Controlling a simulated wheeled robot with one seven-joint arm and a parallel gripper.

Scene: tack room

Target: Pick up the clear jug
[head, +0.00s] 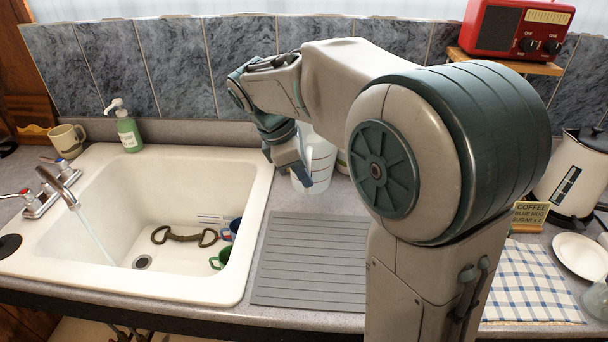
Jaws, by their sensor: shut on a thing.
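The clear jug (322,158), pale and see-through with faint marks on its side, is upright behind the grey ridged mat, to the right of the sink. My gripper (301,173) points down at the jug's left side and is shut on it. The fingers cover part of the jug's left side, and my arm hides some of its top. I cannot tell whether its base touches the counter.
The white sink (258,200) is at left, with its tap (58,186) running and a bit and mugs inside. A soap bottle (128,133) and beige mug (67,140) stand behind it. The ridged mat (310,262) is bare. A kettle (575,175) stands at right.

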